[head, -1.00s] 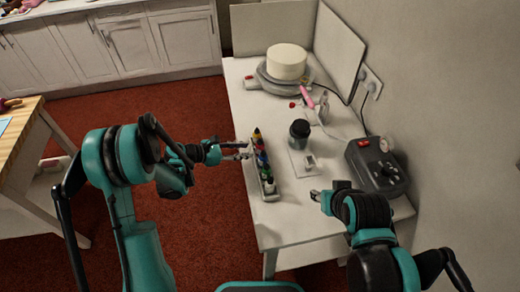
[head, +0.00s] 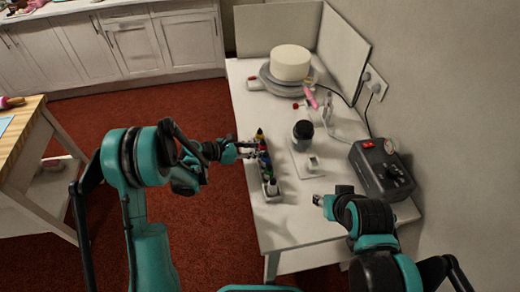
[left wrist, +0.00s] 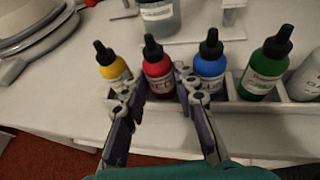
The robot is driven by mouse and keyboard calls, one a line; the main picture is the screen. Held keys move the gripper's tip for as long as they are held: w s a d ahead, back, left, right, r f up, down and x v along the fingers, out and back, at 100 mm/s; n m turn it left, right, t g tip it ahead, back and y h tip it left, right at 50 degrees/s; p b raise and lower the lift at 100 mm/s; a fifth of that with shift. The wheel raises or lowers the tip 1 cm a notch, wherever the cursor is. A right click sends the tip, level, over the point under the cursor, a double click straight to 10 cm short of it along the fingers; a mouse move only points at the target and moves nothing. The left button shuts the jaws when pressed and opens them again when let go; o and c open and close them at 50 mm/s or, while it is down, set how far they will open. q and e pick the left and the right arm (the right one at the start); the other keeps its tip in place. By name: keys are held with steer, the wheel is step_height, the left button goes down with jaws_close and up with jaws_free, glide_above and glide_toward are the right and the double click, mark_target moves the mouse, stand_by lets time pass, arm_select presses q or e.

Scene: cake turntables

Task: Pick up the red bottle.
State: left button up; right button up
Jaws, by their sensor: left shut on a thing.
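The red bottle (left wrist: 157,68) has a black cap and stands upright between a yellow bottle (left wrist: 112,66) and a blue bottle (left wrist: 209,62). All stand in a narrow white rack (left wrist: 250,108), with a green bottle (left wrist: 266,68) further right. My left gripper (left wrist: 158,95) has a finger on each side of the red bottle and is shut on it. In the head view my left gripper (head: 254,150) is at the left side of the rack, and the red bottle is hard to make out there. My right gripper (head: 317,200) hangs over the table's front part; its fingers are too small to judge.
The white table (head: 290,228) also bears a dark-lidded jar (head: 302,132), a black control box (head: 382,168) at the right and a white cake (head: 290,61) on a turntable at the back. A wall closes the right side.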

mark_target(263, 141)
arm_select(q)
steer(key=shift+r, duration=0.5)
steer(key=r, duration=0.1)
steer(key=r+p, duration=0.2)
steer(key=shift+s+d+r, duration=0.1)
steer(key=shift+d+r, duration=0.15)
steer(key=shift+r, duration=0.15)
steer(key=s+d+r+p, duration=0.3)
steer(key=d+r, duration=0.3)
steer(key=d, duration=0.4)
steer(key=shift+s+d, duration=0.25)
steer(key=shift+d, duration=0.05)
arm_select(e)
steer(key=shift+r, duration=2.75)
arm_select(q)
steer(key=shift+r, duration=0.1)
arm_select(e)
steer(key=shift+c, duration=0.7)
arm_select(q)
steer(key=shift+s, duration=0.1)
arm_select(e)
steer(key=shift+s, duration=0.1)
